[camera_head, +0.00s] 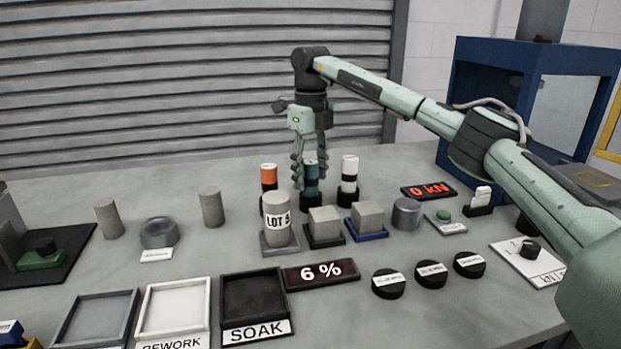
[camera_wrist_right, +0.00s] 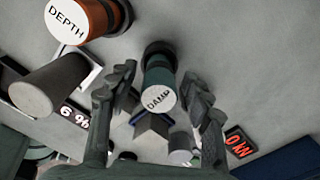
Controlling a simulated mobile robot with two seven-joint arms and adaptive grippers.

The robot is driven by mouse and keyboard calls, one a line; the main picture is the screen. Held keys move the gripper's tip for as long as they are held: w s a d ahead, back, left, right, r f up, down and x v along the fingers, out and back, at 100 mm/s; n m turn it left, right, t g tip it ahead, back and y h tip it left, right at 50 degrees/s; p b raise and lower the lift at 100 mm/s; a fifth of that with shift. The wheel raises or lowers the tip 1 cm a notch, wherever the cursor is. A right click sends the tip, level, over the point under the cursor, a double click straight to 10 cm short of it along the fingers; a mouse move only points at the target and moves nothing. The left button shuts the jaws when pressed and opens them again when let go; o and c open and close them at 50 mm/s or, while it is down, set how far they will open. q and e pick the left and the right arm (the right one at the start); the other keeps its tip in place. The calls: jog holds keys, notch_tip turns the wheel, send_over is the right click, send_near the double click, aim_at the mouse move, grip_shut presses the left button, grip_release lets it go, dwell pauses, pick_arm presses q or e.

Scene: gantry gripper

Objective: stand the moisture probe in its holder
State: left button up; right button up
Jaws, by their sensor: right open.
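A teal and black probe (camera_head: 312,184) stands upright in a black round base (camera_head: 311,203) at the back middle of the table. In the right wrist view its top (camera_wrist_right: 159,98) reads "DAMP". My right gripper (camera_head: 311,170) points down over it, open, with a finger on either side; I cannot tell whether they touch it. In the wrist view the gripper (camera_wrist_right: 160,76) shows visible space beside the probe. An orange probe (camera_head: 268,174), marked "DEPTH" in the wrist view (camera_wrist_right: 72,20), stands to its left, and a white one (camera_head: 349,166) to its right. My left gripper is not in view.
A "LOT 5" cylinder (camera_head: 277,222) and two grey blocks (camera_head: 325,220) (camera_head: 367,215) stand in front of the probes. A 6% display (camera_head: 320,273), a SOAK tray (camera_head: 254,295) and black discs (camera_head: 431,273) lie nearer. Bare table lies behind and left of the probes.

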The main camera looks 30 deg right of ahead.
notch_tip(320, 180, up, 10)
jog(key=shift+r, duration=0.45)
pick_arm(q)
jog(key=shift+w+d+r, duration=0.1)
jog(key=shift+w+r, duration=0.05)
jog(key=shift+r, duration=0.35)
